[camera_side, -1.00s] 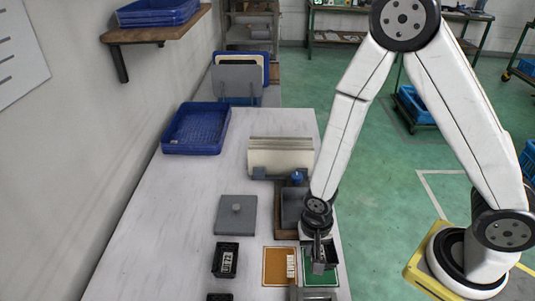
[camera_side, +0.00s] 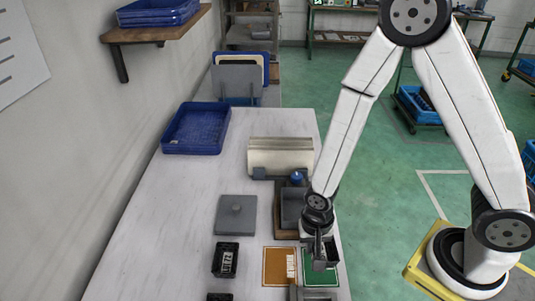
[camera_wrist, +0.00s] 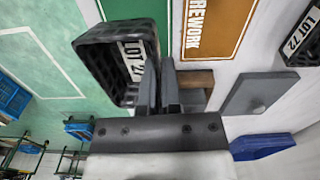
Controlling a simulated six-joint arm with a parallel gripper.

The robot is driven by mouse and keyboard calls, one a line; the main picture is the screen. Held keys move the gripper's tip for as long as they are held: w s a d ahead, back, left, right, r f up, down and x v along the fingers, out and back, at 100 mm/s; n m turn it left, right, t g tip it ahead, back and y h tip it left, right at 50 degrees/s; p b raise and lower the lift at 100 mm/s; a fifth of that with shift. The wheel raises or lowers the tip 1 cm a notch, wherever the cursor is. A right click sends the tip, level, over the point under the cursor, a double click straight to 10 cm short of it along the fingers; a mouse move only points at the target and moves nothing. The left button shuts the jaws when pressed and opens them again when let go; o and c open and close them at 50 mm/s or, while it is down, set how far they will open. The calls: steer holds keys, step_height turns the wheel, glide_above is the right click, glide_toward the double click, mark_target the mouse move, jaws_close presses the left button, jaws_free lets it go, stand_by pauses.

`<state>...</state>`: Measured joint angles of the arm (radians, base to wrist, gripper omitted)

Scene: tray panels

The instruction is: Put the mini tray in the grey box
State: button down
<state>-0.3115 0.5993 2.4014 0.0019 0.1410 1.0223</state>
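The black mini tray (camera_wrist: 105,65) has a white LOT label and a ribbed inside. It fills the upper left of the wrist view, tilted in the picture. My gripper (camera_wrist: 159,68) is shut on its label-side wall. In the side view, my gripper (camera_side: 319,254) holds the mini tray (camera_side: 331,256) above the green panel (camera_side: 320,279). The grey box (camera_side: 291,207) stands behind my gripper, beyond the panels, partly hidden by my arm. Its inside is only partly visible.
A second black tray (camera_side: 225,260) marked LOT 72 stands left of the orange panel (camera_side: 279,267). A grey lid-like plate with a knob (camera_side: 236,214) lies left of the box. A beige bin (camera_side: 280,155) and blue tray (camera_side: 196,128) stand farther back.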

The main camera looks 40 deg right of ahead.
steer(key=shift+r, duration=4.95)
steer(key=w+d, duration=0.4)
steer(key=w, duration=0.4)
steer(key=g+h, duration=0.1)
glide_above(293, 215)
step_height(293, 215, down, 4)
steer(key=shift+w+a+f+m, duration=0.2)
steer(key=shift+f+m, duration=0.2)
steer(key=shift+f, duration=0.15)
steer(key=shift+f, duration=0.2)
steer(key=shift+f, duration=4.15)
steer(key=shift+f, duration=0.1)
